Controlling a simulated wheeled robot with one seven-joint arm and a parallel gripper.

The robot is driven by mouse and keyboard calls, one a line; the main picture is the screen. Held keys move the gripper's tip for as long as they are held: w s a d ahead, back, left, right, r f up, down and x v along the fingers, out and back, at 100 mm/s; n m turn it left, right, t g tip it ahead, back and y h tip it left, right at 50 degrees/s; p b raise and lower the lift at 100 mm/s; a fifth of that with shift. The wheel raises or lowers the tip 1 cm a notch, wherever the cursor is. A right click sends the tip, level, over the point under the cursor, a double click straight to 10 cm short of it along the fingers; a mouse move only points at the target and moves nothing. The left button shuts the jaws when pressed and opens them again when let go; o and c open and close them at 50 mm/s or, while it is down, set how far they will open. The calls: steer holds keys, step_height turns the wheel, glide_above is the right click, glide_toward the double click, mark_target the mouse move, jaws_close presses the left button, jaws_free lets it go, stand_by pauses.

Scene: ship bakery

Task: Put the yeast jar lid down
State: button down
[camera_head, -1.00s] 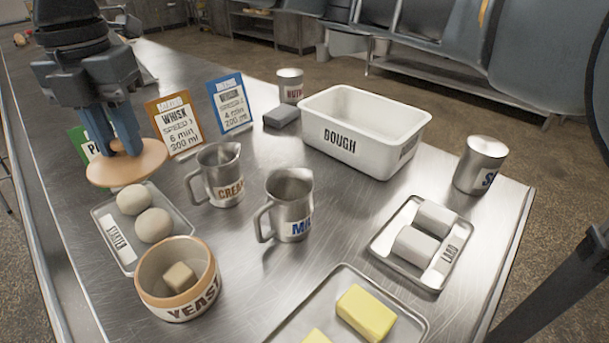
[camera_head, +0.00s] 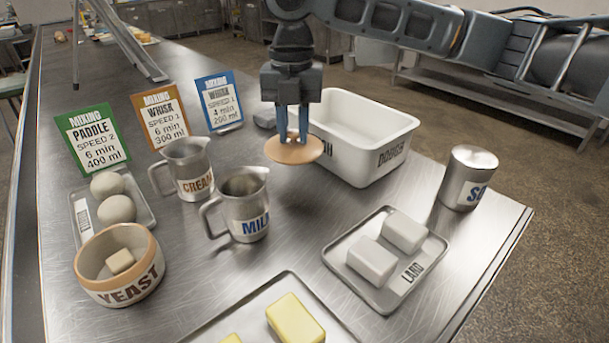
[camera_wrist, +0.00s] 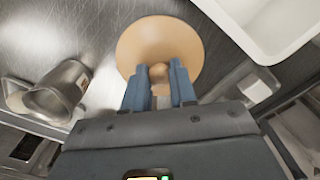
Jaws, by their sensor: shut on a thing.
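The yeast jar lid (camera_head: 292,151) is a round, tan disc with a knob. My gripper (camera_head: 292,135) is shut on its knob and holds the lid up near the left end of the dough box. In the wrist view the lid (camera_wrist: 158,38) lies beyond my fingers (camera_wrist: 160,85), with the knob between them. The yeast jar (camera_head: 122,285) stands open at the lower left of the head view, with a tan block (camera_head: 120,260) inside. The gap between the lid and the counter is hard to judge.
The white dough box (camera_head: 375,155) is close by on the right. The milk jug (camera_head: 245,205) and cream jug (camera_head: 188,170) stand to the left. The lard tray (camera_head: 410,285) and salt tin (camera_head: 468,178) are to the right. Bare counter (camera_head: 310,205) shows below the lid.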

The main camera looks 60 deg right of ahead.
mark_target(293, 131)
step_height(293, 131, down, 8)
steer(key=shift+f, duration=0.1)
stand_by(0.4)
steer(key=shift+f, duration=0.15)
steer(key=c, duration=0.9)
jaws_free()
step_height(293, 131, up, 12)
steer(key=shift+r, duration=0.2)
steer(key=shift+r, duration=0.1)
